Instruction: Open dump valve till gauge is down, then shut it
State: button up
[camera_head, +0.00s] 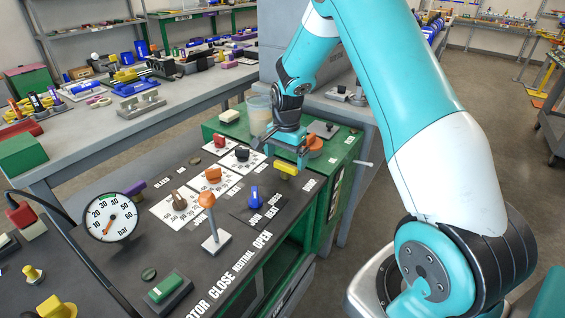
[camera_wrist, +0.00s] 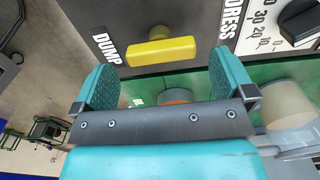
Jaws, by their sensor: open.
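The dump valve has a yellow bar handle (camera_head: 286,168) on the dark panel near its far right edge. In the wrist view the handle (camera_wrist: 161,51) lies crosswise beside the word DUMP, just beyond my fingertips.
An orange-knobbed lever (camera_head: 207,201) stands at the panel's front, by CLOSE, NEUTRAL and OPEN. A blue knob (camera_head: 255,197) and several dial knobs sit left of the dump handle. A clear cup (camera_head: 259,108) and an orange round thing (camera_head: 314,143) are close to my gripper.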

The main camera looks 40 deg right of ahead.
aim_at(285, 165)
jog(key=shift+f, duration=1.25)
jog(key=c, duration=0.8)
jog(key=shift+n, duration=0.5)
jog(key=o, duration=0.8)
notch_tip(285, 165, up, 18)
jog(key=shift+f, duration=0.2)
